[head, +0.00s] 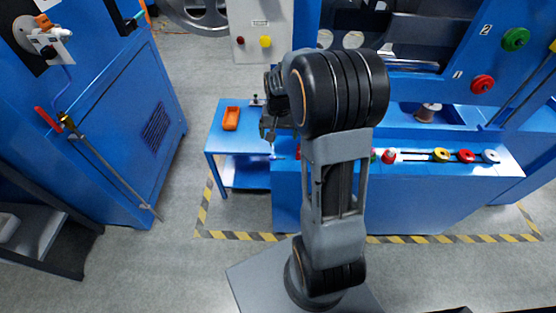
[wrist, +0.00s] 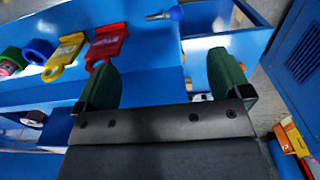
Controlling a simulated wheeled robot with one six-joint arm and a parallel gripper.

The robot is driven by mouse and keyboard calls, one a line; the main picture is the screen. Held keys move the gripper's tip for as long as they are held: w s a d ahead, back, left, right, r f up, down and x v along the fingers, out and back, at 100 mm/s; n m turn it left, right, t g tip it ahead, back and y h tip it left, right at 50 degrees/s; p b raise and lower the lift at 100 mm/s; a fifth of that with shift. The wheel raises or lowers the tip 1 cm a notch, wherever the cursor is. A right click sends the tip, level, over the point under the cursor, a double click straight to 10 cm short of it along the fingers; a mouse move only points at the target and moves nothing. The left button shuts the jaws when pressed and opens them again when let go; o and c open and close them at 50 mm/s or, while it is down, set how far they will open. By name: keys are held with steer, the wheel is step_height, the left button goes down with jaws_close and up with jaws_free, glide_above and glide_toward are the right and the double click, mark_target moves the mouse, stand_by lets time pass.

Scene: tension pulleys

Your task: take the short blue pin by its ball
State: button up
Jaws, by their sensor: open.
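The short blue pin (wrist: 176,13) lies on a blue surface near the top of the wrist view. Its round blue ball is at the right end and its thin grey shaft points left. My gripper (wrist: 162,62) shows two green fingers spread wide, with nothing between them. The pin is beyond the fingertips, apart from them. In the head view my gripper (head: 270,128) is over the left end of the blue bench, partly hidden by my arm. I cannot make out the pin there.
Red (wrist: 106,43) and yellow (wrist: 64,55) ringed tags lie left of the pin. A blue ring (wrist: 39,50) is further left. In the head view an orange tray (head: 231,118) sits on a small blue table (head: 217,142). Coloured knobs (head: 441,155) line the bench at right.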

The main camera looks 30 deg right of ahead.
glide_above(277, 158)
steer(key=f, duration=0.6)
steer(key=shift+d+f+b, duration=0.3)
steer(key=shift+d, duration=0.05)
steer(key=shift+w+a+f, duration=0.1)
steer(key=shift+f, duration=1.2)
steer(key=shift+w+a+f, duration=0.1)
steer(key=shift+f, duration=1.2)
steer(key=shift+c, duration=0.4)
steer(key=c, duration=0.9)
